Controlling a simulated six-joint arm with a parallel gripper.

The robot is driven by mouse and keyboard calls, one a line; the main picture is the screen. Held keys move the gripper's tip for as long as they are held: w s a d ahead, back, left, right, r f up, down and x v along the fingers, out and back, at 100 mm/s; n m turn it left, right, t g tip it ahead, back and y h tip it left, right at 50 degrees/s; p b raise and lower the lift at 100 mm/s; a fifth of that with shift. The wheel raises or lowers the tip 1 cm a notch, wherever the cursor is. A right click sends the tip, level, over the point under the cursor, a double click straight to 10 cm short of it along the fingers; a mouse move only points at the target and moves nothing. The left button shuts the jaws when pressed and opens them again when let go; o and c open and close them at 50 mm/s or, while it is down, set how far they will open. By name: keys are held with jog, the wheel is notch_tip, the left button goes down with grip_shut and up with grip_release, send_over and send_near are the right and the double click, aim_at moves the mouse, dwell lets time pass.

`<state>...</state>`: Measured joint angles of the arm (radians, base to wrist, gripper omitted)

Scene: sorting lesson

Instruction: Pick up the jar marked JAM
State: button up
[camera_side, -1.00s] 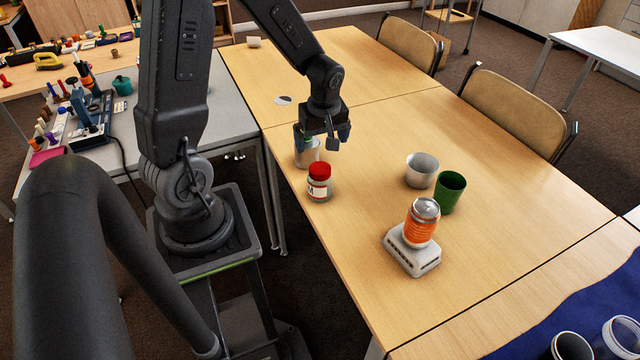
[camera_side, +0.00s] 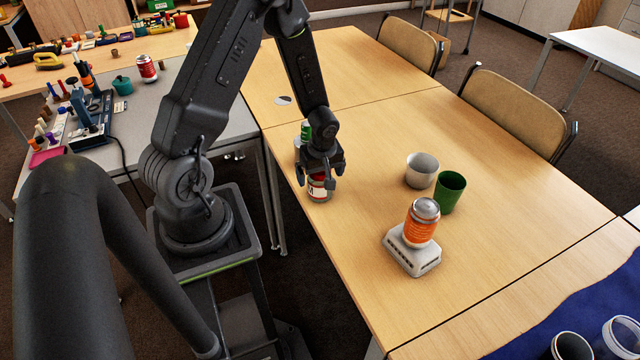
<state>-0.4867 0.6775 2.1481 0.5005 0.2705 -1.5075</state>
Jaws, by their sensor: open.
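A jar with a white label (camera_side: 318,191) stands upright near the left edge of the wooden table. Only its lower part shows, and the part of the label in sight is too small to read now. My gripper (camera_side: 319,184) is directly over it, pointing down, with its fingers open around the jar's upper part. The gripper hides the jar's lid. Whether the fingers touch the jar I cannot tell. A second jar with an orange label and silver lid (camera_side: 421,222) stands on a white scale-like device (camera_side: 413,255) to the right.
A partly hidden item with green on it (camera_side: 306,129) stands just behind my gripper. A grey bowl (camera_side: 422,169) and a green cup (camera_side: 449,191) stand right of it. A red and white can (camera_side: 147,68) is on the grey table. The wooden table's (camera_side: 510,215) right side is clear.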

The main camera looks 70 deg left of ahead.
jog(key=shift+a+f, duration=0.1)
jog(key=shift+f, duration=0.55)
jog(key=shift+c, duration=0.3)
jog(key=c, duration=1)
jog(key=shift+r, duration=0.15)
